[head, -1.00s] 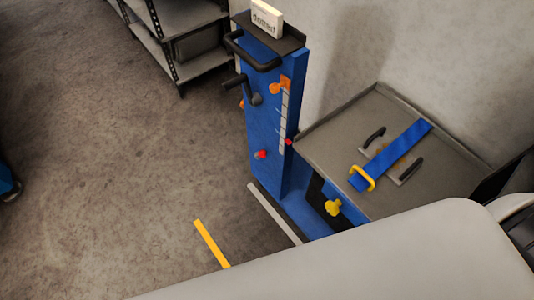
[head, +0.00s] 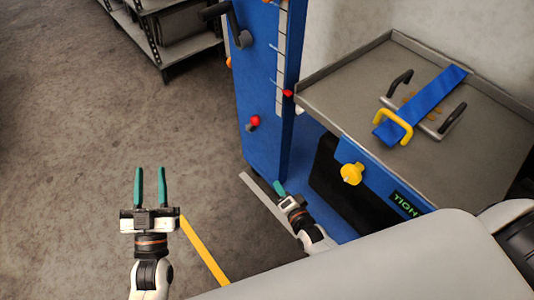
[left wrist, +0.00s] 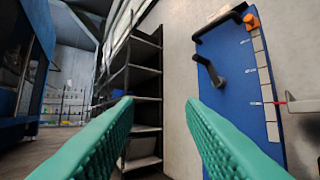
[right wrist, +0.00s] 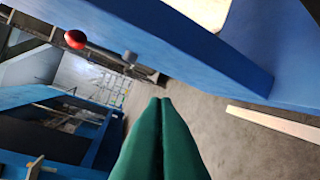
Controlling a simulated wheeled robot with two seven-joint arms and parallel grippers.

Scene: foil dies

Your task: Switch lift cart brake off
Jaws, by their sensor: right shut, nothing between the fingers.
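The blue lift cart (head: 262,90) stands against the wall; its upright column also shows in the left wrist view (left wrist: 228,70). A red knob (head: 255,121) with a small grey one sits low on the column; the red knob also shows in the right wrist view (right wrist: 75,39). A yellow knob (head: 351,173) is on the blue front below the tray. I cannot tell which part is the brake. My left gripper (head: 150,172) is open and empty over the floor, left of the cart. My right gripper (head: 279,188) is shut and empty, near the column's foot, below the red knob.
The cart's grey tray (head: 345,76) holds a blue strap (head: 425,106) with a yellow handle and black handles. A black crank (head: 240,38) sticks out from the column. Metal shelving (head: 165,50) stands behind. The floor at left is clear except a yellow stripe (head: 203,250).

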